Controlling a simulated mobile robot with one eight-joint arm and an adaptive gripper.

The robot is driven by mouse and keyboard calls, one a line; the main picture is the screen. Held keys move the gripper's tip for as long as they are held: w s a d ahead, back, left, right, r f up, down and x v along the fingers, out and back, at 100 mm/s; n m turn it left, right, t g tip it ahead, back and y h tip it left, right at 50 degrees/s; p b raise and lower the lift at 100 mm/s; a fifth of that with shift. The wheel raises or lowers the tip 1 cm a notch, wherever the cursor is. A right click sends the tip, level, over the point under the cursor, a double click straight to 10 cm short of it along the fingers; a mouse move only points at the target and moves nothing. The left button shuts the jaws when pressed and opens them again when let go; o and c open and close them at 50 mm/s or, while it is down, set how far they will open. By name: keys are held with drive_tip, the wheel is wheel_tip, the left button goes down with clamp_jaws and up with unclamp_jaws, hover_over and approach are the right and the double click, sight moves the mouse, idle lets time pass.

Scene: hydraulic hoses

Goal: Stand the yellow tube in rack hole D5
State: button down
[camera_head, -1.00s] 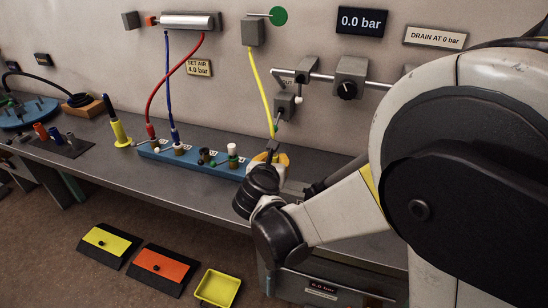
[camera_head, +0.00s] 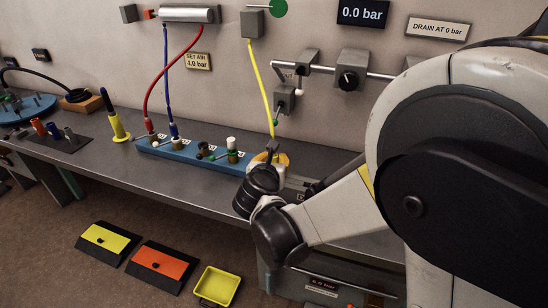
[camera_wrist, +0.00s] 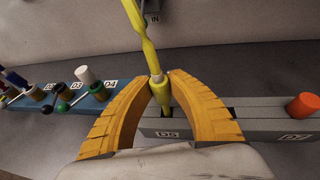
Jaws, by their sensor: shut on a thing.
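The yellow tube (camera_head: 260,88) runs from a grey block (camera_head: 252,24) on the wall down to my gripper (camera_head: 270,158). In the wrist view the tube (camera_wrist: 146,42) passes between the orange fingers of my gripper (camera_wrist: 160,84), which are shut on its lower end fitting. The fitting is close to upright at the grey rack block (camera_wrist: 262,128), just above the label D5 (camera_wrist: 168,134). Whether its tip is inside the hole or only over it, I cannot tell. In the head view my wrist hides most of this block.
A blue rack (camera_head: 185,153) with several fittings, labelled D3 and D4 in the wrist view, stands left of my gripper. An orange cap (camera_wrist: 303,104) sits near D7. A yellow-black upright tool (camera_head: 118,126) stands farther left. Bare bench lies in front of the blue rack.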

drive_tip(key=shift+f+b, duration=1.2)
drive_tip(key=shift+f, duration=0.75)
drive_tip(key=c, duration=1.2)
unclamp_jaws()
drive_tip(key=shift+c, duration=0.2)
drive_tip(key=v, duration=1.2)
